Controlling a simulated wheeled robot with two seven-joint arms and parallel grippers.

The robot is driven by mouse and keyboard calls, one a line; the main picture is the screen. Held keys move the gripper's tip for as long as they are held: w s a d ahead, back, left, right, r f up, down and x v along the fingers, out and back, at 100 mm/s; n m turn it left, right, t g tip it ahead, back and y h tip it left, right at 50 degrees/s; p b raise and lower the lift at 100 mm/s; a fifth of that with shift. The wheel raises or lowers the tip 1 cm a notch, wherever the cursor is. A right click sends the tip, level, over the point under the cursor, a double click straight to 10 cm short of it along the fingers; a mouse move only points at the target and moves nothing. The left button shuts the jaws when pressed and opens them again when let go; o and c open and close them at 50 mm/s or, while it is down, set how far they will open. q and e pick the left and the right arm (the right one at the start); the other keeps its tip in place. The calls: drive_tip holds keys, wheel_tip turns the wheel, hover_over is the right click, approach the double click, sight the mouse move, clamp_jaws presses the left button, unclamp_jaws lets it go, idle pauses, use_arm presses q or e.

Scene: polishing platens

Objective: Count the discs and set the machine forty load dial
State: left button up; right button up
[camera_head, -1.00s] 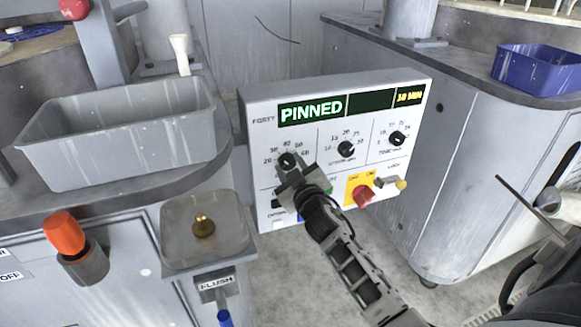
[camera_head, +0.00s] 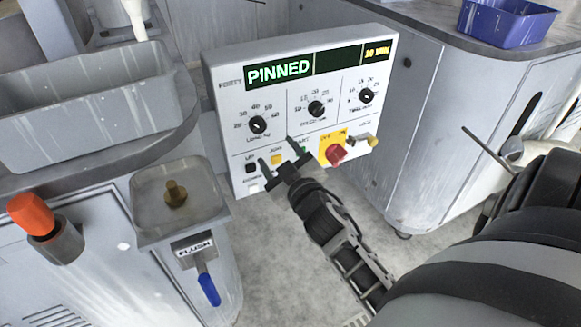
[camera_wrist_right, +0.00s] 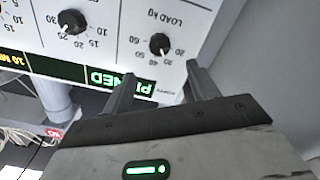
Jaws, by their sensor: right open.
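The machine forty control panel (camera_head: 228,95) is white, with a green display reading PINNED. Its load dial (camera_head: 257,124) is a black knob at the panel's left, within a scale of printed numbers. The dial also shows upside down in the right wrist view (camera_wrist_right: 160,43); I cannot surely read its setting. My right gripper (camera_head: 277,150) is open and empty in front of the panel, below and right of the load dial. In the right wrist view its fingertips (camera_wrist_right: 160,70) are apart, with nothing between them. My left gripper is not in view. I can make out no discs.
Two more knobs (camera_head: 317,109) (camera_head: 367,95), a red switch on yellow (camera_head: 336,153) and a key-like lever (camera_head: 362,140) are on the panel. A grey basin (camera_head: 90,120) and flush stand (camera_head: 192,215) are left; a blue bin (camera_head: 505,25) is upper right.

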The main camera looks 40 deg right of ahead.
drive_tip(key=v, duration=0.6)
drive_tip(key=shift+w, duration=0.1)
idle(0.3)
